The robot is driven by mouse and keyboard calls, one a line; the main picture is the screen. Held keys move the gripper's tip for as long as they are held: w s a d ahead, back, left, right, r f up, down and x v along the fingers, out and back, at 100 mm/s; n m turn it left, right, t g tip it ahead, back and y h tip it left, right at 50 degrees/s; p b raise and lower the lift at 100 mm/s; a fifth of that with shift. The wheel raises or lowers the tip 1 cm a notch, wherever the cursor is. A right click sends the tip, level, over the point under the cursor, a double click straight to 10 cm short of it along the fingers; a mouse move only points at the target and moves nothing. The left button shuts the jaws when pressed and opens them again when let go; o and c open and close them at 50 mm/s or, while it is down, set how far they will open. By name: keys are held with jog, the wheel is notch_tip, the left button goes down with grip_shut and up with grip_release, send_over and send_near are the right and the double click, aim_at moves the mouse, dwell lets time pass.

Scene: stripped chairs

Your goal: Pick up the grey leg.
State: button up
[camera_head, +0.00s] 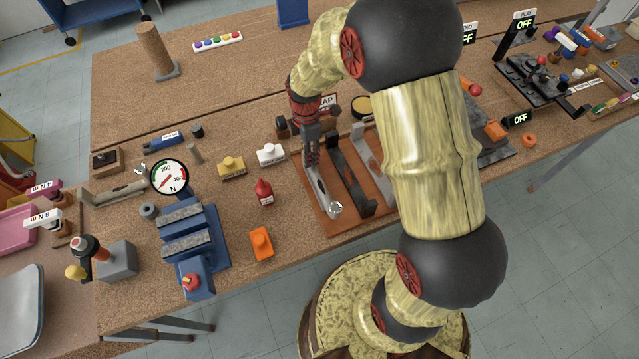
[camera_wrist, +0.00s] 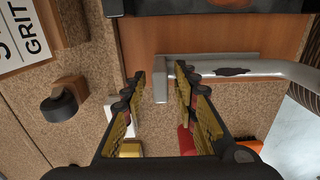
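A light grey leg (camera_head: 322,190) lies at the left side of a brown wooden tray (camera_head: 318,214). It has a flat bracket end and a shiny rounded tip. In the wrist view the grey leg (camera_wrist: 270,68) runs to the right from its bracket, which lies between or just below my fingertips. My gripper (camera_head: 311,158) is above the leg's far end in the head view, pointing down. In the wrist view my gripper (camera_wrist: 161,80) has its fingers apart. I cannot tell whether either finger touches the bracket.
A black leg (camera_head: 350,172) and another greyish piece (camera_head: 360,145) lie beside it on the tray. A blue press with a gauge (camera_head: 169,176) stands farther left.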

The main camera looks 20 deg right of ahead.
jog(key=c, duration=0.6)
grip_shut()
